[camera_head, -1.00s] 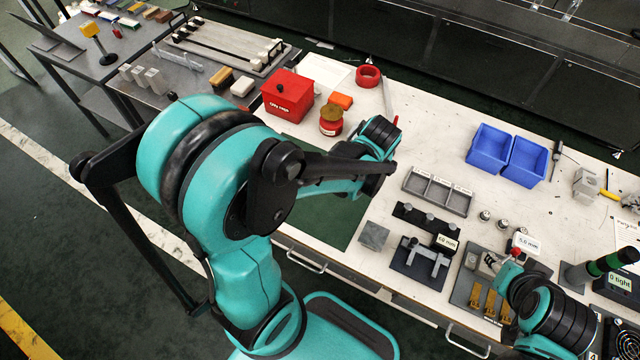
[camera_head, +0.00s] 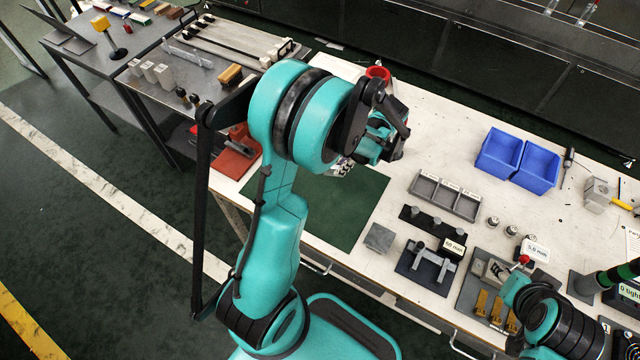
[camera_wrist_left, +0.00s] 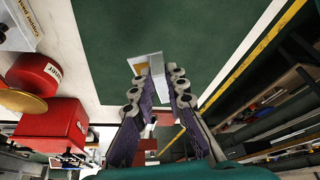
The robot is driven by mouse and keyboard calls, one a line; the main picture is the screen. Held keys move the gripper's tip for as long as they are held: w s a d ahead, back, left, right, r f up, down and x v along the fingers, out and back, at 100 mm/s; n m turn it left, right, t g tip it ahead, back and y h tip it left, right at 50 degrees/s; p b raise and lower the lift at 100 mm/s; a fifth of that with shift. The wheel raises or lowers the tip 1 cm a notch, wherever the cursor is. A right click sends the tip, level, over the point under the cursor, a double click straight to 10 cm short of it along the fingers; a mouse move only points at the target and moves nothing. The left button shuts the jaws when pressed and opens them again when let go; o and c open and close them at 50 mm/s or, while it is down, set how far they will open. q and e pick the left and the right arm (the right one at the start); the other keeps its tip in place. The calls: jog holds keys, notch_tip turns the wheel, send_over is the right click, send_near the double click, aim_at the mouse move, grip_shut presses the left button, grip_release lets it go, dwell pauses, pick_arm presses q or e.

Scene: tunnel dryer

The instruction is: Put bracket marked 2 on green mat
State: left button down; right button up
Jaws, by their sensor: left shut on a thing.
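My left gripper (camera_head: 344,168) hangs over the far part of the green mat (camera_head: 345,212), partly hidden by its own wrist. In the left wrist view its purple-padded fingers (camera_wrist_left: 158,92) are shut on a light grey angled bracket (camera_wrist_left: 149,66), which sticks out past the fingertips. The green mat (camera_wrist_left: 205,40) spreads behind the bracket; I cannot tell whether they touch. No number can be read on the bracket. The mat's visible part is bare. My right arm is at lower right by a fixture with brass-coloured parts (camera_head: 489,303); its fingers cannot be made out.
Right of the mat are a small grey plate (camera_head: 379,238), a grey divided tray (camera_head: 445,194) and a dark fixture (camera_head: 427,267). Blue bins (camera_head: 498,152) stand farther back. Red containers (camera_wrist_left: 48,76) are beside the mat in the left wrist view.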

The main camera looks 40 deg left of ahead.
pick_arm(q)
jog(key=s+a+f, duration=0.2)
jog(key=s+a+f+b, duration=0.1)
jog(key=s+a, duration=0.1)
jog(key=shift+a+f, duration=0.25)
jog(key=shift+f, duration=0.15)
notch_tip(320, 180, down, 4)
jog(key=shift+b, duration=1.2)
jog(key=shift+r, duration=0.1)
jog(key=c, duration=1.9)
grip_release()
jog(key=o, duration=0.4)
jog(key=shift+c, duration=0.2)
